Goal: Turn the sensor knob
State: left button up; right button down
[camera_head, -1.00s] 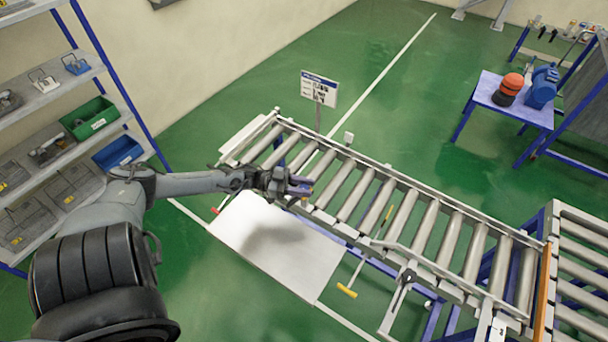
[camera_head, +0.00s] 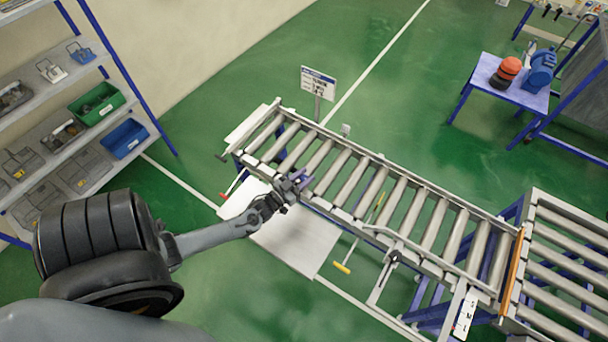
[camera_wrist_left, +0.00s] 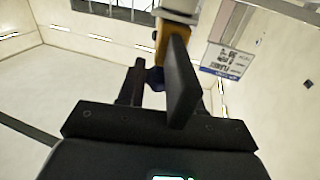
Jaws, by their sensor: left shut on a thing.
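My left gripper (camera_head: 295,181) is at the near side rail of the roller conveyor (camera_head: 372,231), towards its left end. In the left wrist view the gripper (camera_wrist_left: 156,76) has its two dark fingers on either side of a small dark blue part, which looks like the sensor knob (camera_wrist_left: 155,78). A yellow-orange body (camera_wrist_left: 156,36) sits just beyond the fingertips, under a pale bracket. The fingers partly hide the knob, so its angle cannot be told. In the head view the knob is too small to make out. My right gripper is in neither view.
A sign on a post (camera_head: 318,84) stands behind the conveyor. A white panel (camera_head: 300,243) lies below the near rail, and a yellow-handled rod (camera_head: 342,267) is beside it. Shelves with bins (camera_head: 98,103) stand at left. A blue table (camera_head: 490,88) is at back right.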

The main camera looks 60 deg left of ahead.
pick_arm(q)
jog(key=n+g+y, duration=0.1)
jog(key=y, duration=0.1)
jog(key=n+y, duration=0.2)
jog(key=shift+d+f+g+y, duration=0.1)
jog(key=shift+g+y, duration=0.2)
jog(key=shift+g, duration=0.1)
jog(key=shift+f+n+g+y+b, duration=0.1)
jog(key=shift+n+g+y+b, duration=0.6)
jog(key=shift+y, duration=0.4)
jog(key=n+g+y+b, duration=0.2)
jog(key=n+g+y, duration=0.1)
jog(key=shift+y, duration=0.3)
jog(key=shift+n+g+y+b, duration=0.55)
jog(key=shift+n+g+y, duration=0.3)
jog(key=shift+g, duration=0.35)
jog(key=o, duration=0.9)
jog(key=shift+r, duration=0.2)
jog(key=shift+o, duration=0.2)
